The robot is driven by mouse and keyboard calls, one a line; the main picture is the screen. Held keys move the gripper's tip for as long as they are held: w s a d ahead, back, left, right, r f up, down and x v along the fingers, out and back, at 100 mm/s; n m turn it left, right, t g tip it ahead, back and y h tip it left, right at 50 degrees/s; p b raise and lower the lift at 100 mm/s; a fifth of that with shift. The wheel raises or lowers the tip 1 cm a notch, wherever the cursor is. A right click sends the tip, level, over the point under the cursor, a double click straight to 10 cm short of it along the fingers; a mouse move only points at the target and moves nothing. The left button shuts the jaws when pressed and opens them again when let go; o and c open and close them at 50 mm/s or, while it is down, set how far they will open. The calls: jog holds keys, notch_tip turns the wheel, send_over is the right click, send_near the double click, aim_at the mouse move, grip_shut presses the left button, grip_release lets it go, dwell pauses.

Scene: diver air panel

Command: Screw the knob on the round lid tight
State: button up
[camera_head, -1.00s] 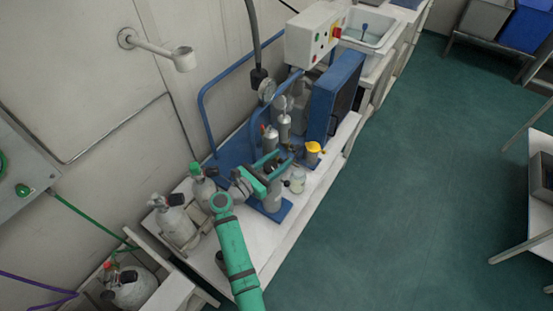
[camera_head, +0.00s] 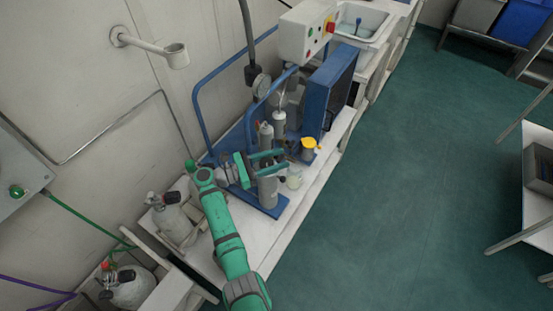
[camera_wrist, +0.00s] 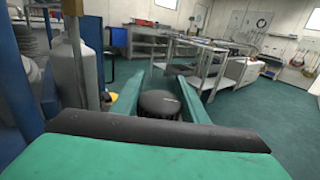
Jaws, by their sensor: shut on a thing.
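My gripper (camera_head: 270,163) reaches in level from the left over a grey cylinder (camera_head: 268,191) that stands upright on a blue base plate. In the wrist view, the black, ribbed, round knob (camera_wrist: 159,104) sits between my two green fingers (camera_wrist: 160,97), which are shut on it from both sides. The round lid under the knob is hidden by the fingers and the knob, so I cannot tell how far down the knob sits.
A small glass jar (camera_head: 294,178) and a yellow-topped item (camera_head: 309,146) stand close right of the cylinder. A blue panel (camera_head: 331,92), blue rails and smaller grey cylinders (camera_head: 279,122) stand behind. A grey bottle (camera_head: 173,220) is at left.

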jog(key=shift+a, duration=0.1)
jog(key=o, duration=1.1)
jog(key=shift+r, duration=0.1)
jog(key=shift+r, duration=0.35)
notch_tip(320, 180, up, 2)
jog(key=shift+r, duration=0.2)
jog(key=s+r, duration=0.3)
jog(key=s, duration=0.1)
jog(key=s+r, duration=0.3)
jog(key=s, duration=0.2)
jog(key=s+r, duration=0.3)
jog(key=s, duration=0.2)
jog(key=shift+a+r, duration=0.35)
